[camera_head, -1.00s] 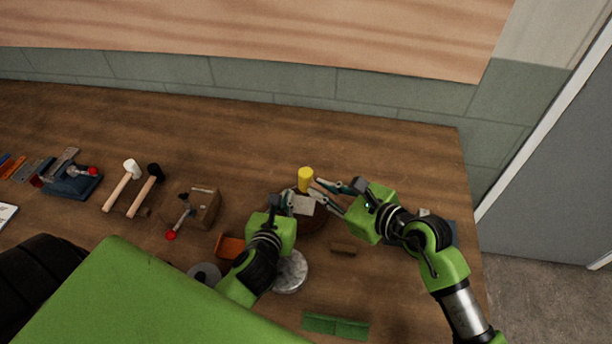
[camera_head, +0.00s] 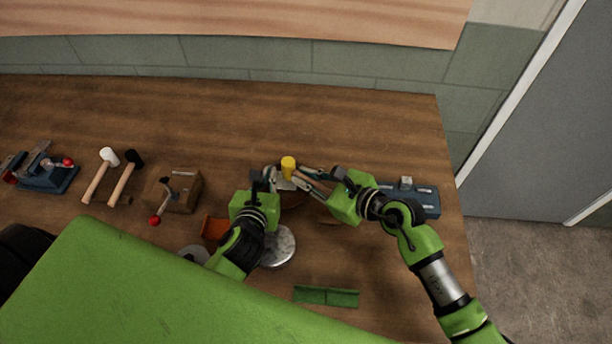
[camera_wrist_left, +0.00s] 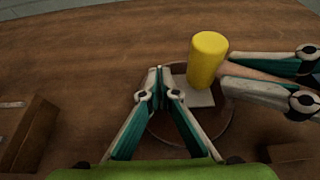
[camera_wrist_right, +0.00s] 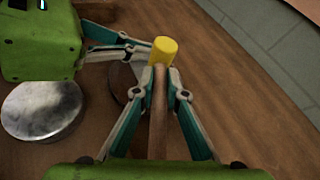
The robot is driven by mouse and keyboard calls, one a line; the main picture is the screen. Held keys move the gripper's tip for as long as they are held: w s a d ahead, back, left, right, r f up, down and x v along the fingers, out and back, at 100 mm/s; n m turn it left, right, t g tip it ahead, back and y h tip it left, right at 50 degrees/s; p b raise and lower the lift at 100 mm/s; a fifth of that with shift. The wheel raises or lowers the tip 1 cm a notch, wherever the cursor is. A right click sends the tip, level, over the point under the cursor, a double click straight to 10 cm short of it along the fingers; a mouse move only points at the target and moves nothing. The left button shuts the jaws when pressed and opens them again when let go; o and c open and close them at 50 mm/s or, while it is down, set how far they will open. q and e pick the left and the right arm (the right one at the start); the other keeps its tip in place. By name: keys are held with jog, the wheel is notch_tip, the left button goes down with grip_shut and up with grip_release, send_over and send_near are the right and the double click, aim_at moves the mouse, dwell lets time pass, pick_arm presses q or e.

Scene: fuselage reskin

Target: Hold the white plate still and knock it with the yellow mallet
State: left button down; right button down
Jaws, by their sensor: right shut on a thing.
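The white plate (camera_head: 284,185) lies over a round brown base and is partly hidden by the mallet and grippers; it shows in the left wrist view (camera_wrist_left: 198,98). My left gripper (camera_head: 270,178) has its fingertips together at the plate's left edge (camera_wrist_left: 160,80). I cannot see any of the plate between them. My right gripper (camera_head: 300,178) is shut on the wooden handle (camera_wrist_right: 158,110) of the yellow mallet. The mallet's yellow head (camera_head: 288,167) is over the plate's far side, close above or touching it; I cannot tell which.
A round metal disc (camera_head: 278,246) lies in front of the left gripper. An orange piece (camera_head: 214,227) and a wooden block with a clamp (camera_head: 180,192) are to the left, with two more mallets (camera_head: 106,172) beyond. A green strip (camera_head: 326,296) lies in front. The table behind is clear.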

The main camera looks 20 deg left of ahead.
jog(key=shift+f, duration=1.15)
jog(key=shift+r, duration=1.75)
jog(key=shift+f, duration=0.1)
jog(key=shift+f, duration=0.4)
jog(key=shift+r, duration=0.55)
jog(key=shift+f, duration=0.1)
jog(key=shift+f, duration=0.5)
